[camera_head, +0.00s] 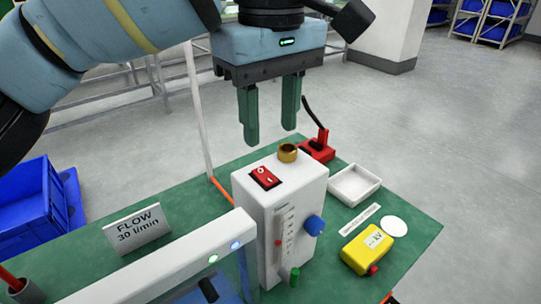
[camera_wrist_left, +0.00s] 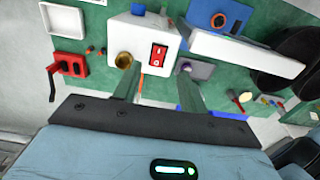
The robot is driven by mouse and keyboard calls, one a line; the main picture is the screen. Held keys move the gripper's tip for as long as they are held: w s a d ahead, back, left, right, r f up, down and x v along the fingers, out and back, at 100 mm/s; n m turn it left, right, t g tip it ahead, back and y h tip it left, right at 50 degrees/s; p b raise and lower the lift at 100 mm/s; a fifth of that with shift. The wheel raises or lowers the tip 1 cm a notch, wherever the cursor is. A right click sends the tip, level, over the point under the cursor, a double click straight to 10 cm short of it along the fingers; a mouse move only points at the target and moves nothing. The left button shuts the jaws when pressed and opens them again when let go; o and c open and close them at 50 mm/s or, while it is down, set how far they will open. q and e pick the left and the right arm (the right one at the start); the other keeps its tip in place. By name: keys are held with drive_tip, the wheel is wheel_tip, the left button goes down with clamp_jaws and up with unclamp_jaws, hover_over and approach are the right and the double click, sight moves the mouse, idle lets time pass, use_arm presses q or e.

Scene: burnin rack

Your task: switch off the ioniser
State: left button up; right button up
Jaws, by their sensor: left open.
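A white box (camera_head: 290,215) stands upright on the green bench mat, with a red rocker switch (camera_head: 266,177) on its top. The box also carries a brass fitting (camera_head: 287,153), a blue knob (camera_head: 314,225), a green knob (camera_head: 294,277) and a clear scale tube. A white bar (camera_head: 190,258) with lit green and blue lights is in front. I cannot tell which of these is named the ioniser. My left gripper (camera_head: 270,135) is open and empty, pointing down above and behind the box top. In the left wrist view, the switch (camera_wrist_left: 158,55) shows near the fingertips. My right gripper is not in view.
A red clamp-like part (camera_head: 318,148) with a black lead, a white tray (camera_head: 354,184) and a yellow box (camera_head: 367,248) with a red button are to the right. A FLOW 30 l/min sign (camera_head: 138,228) stands left. Blue crates (camera_head: 35,200) are beyond the bench.

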sight(270, 181)
use_arm(q)
drive_tip(key=shift+f, duration=0.35)
wheel_tip(270, 181, down, 6)
drive_tip(key=shift+r, duration=0.1)
drive_tip(key=shift+f, duration=0.7)
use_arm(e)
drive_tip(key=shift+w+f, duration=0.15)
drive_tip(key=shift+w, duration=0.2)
use_arm(q)
drive_tip(key=shift+c, duration=0.4)
